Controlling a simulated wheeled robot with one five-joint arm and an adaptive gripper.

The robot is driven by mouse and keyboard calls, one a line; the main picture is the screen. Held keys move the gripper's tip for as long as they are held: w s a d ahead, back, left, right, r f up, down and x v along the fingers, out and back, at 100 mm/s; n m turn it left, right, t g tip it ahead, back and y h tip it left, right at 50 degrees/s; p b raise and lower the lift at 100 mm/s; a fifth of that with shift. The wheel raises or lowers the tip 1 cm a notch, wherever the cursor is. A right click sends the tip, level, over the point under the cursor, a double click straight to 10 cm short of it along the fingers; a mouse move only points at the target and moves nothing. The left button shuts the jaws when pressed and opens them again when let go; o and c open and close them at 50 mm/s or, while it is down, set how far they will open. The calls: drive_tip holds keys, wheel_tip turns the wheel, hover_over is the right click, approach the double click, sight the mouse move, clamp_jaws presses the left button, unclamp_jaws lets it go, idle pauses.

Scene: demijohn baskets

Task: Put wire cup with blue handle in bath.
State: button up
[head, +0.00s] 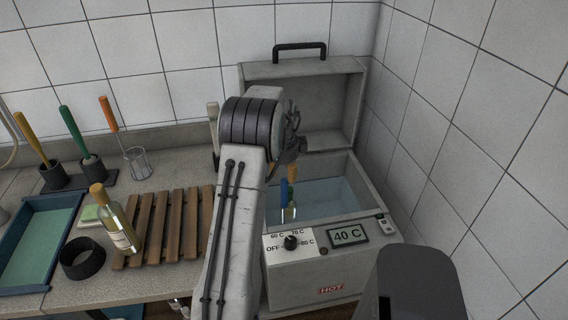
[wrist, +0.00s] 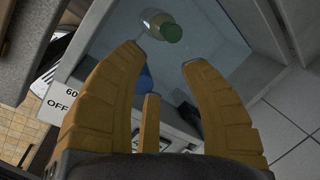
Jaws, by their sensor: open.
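The bath (head: 310,221) is a grey box with its lid up and clear water inside; its display reads 40 C. A blue handle (head: 284,190) stands upright just inside the front rim, with pale metal parts below it; the cup itself is not clearly visible. In the wrist view the blue handle (wrist: 145,80) shows partly, beside the left finger. My gripper (wrist: 160,58) is open above the bath, its yellow fingers apart around the handle's side; contact cannot be told. In the head view my arm hides most of it.
A green-capped bottle-like thing (wrist: 165,28) shows in the bath. An orange-handled wire cup (head: 137,163), a wooden rack (head: 165,228), a bottle (head: 121,228), a black ring (head: 82,258) and a blue tray (head: 36,240) stand left. The raised lid (head: 315,105) and tiled walls bound the back and right.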

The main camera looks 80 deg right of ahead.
drive_tip(key=b+v, duration=0.1)
drive_tip(key=v, duration=0.3)
drive_tip(key=shift+d+r+b, duration=0.1)
drive_tip(key=shift+r+b, duration=0.1)
drive_tip(key=shift+b, duration=0.15)
drive_tip(key=b+v, duration=0.4)
drive_tip(key=v, duration=0.5)
drive_tip(key=w+a+r+n+t, duration=0.1)
drive_tip(key=w+a+n, duration=0.35)
drive_tip(key=w, duration=0.35)
drive_tip(key=w+a+r+n, duration=0.1)
drive_tip(key=w+a+n, duration=0.3)
drive_tip(key=w+a, duration=0.3)
drive_tip(key=w+a+n+t, duration=0.1)
drive_tip(key=w+a+n, duration=0.85)
drive_tip(key=a, duration=0.45)
drive_tip(key=a+f+n+t+y, duration=0.1)
drive_tip(key=a+n, duration=0.8)
drive_tip(key=a, duration=0.5)
drive_tip(key=s+a+f+n, duration=0.3)
drive_tip(key=s+a+n, duration=0.1)
drive_tip(key=a+n, duration=0.1)
drive_tip(key=s+a+f+n+t+y, duration=0.1)
drive_tip(key=s+a+f+n, duration=0.2)
drive_tip(key=a+n, duration=0.3)
drive_tip(key=shift+s+a+y, duration=0.3)
drive_tip(key=shift+s+a, duration=0.25)
drive_tip(key=shift+a, duration=0.05)
